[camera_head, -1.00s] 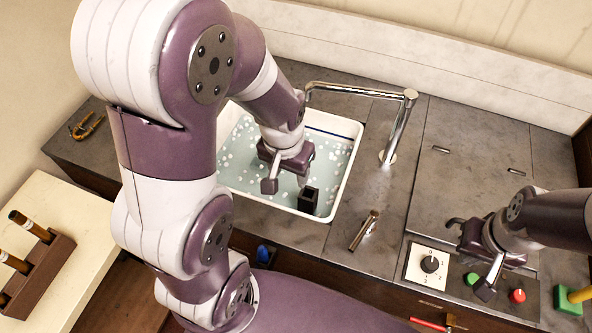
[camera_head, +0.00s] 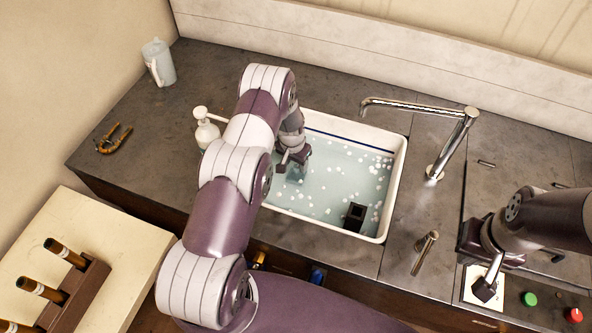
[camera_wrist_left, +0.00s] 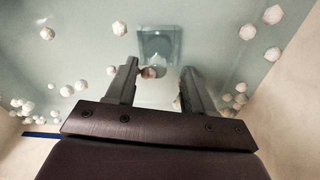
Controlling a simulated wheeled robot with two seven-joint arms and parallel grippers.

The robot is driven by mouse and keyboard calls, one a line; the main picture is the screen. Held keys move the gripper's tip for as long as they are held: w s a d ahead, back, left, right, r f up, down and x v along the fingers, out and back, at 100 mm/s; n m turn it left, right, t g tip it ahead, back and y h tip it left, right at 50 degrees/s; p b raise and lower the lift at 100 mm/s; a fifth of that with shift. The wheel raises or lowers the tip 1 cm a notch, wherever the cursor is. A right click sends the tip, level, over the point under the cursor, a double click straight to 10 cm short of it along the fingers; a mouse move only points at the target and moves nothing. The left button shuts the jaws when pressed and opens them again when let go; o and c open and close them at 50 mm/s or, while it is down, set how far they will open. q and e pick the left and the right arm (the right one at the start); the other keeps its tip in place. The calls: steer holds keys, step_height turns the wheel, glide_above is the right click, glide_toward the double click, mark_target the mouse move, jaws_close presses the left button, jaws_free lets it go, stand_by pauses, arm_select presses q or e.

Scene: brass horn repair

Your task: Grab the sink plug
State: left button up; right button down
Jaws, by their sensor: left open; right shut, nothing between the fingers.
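The white-rimmed sink (camera_head: 391,190) holds bluish water with white foam blobs. My left gripper (camera_head: 291,170) is at the left side of the sink, low over the water. In the left wrist view its two fingers (camera_wrist_left: 159,72) are apart, with the grey piece ahead between their lines. My right gripper (camera_head: 484,290) is shut and empty above the dial panel at right.
A black open box (camera_head: 355,215) stands in the sink's near right corner. A chrome faucet (camera_head: 448,145) rises right of the sink, with a small metal fitting (camera_head: 425,252) in front. A soap dispenser (camera_head: 205,130) stands left of the sink. The left counter is mostly clear.

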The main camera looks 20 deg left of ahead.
mark_target(297, 172)
arm_select(q)
steer(key=shift+w+d+f, duration=0.1)
steer(key=shift+d+f, duration=0.1)
steer(key=shift+f, duration=0.8)
steer(key=shift+w+f, duration=0.1)
steer(key=shift+f, duration=0.1)
jaws_close()
arm_select(e)
steer(key=shift+d+r, duration=0.2)
steer(key=shift+r, duration=0.1)
arm_select(q)
steer(key=shift+r, duration=0.1)
